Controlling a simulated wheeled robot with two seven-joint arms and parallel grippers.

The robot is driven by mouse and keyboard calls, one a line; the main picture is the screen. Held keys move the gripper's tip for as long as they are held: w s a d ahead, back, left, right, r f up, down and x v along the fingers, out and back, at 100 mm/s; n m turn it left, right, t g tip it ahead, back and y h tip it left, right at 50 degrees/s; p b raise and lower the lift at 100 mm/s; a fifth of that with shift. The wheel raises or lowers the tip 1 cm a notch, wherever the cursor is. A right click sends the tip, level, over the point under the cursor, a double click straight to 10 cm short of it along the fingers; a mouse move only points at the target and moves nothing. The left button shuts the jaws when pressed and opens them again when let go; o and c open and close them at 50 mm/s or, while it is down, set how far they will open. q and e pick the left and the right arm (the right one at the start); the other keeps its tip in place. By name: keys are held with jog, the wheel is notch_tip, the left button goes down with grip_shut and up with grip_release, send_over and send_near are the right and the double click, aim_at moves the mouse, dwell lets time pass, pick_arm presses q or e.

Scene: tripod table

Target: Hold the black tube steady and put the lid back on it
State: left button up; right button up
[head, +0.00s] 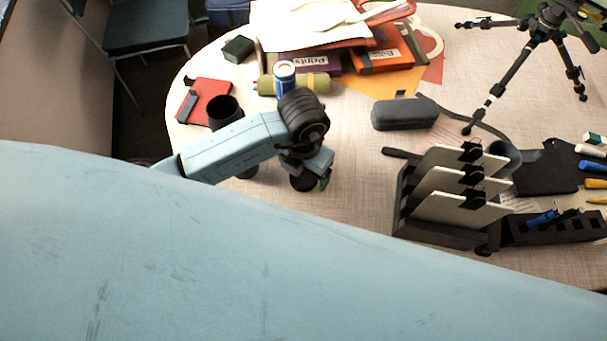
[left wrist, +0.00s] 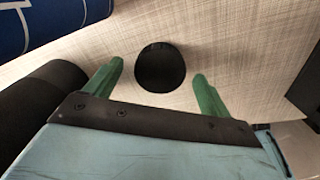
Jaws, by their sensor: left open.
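The black tube (head: 225,110) stands with its open top showing in the head view. My left arm crosses in front of its lower part. A dark cylinder, seemingly the tube, shows at the left edge of the left wrist view (left wrist: 38,98). The round black lid (head: 303,183) lies on the table beneath my left gripper (head: 322,174). In the left wrist view the lid (left wrist: 160,67) lies just beyond and between the green fingertips of the open gripper (left wrist: 157,80), without visible contact. My right gripper is out of view.
A blue can (head: 284,77) and an olive roll (head: 310,83) are behind the gripper. A red notebook (head: 204,95) lies by the tube. A grey case (head: 405,113) and a black rack (head: 437,232) with white panels stand to the right. Table between gripper and rack is clear.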

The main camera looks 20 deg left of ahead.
pick_arm(q)
jog(key=shift+f, duration=0.55)
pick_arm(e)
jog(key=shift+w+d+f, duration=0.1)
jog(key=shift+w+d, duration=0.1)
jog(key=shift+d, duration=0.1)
pick_arm(q)
jog(key=c, duration=1)
notch_tip(320, 180, up, 9)
jog(key=shift+f+p, duration=0.1)
jog(key=shift+p, duration=0.7)
jog(key=shift+c, duration=0.2)
jog(key=shift+r, duration=0.65)
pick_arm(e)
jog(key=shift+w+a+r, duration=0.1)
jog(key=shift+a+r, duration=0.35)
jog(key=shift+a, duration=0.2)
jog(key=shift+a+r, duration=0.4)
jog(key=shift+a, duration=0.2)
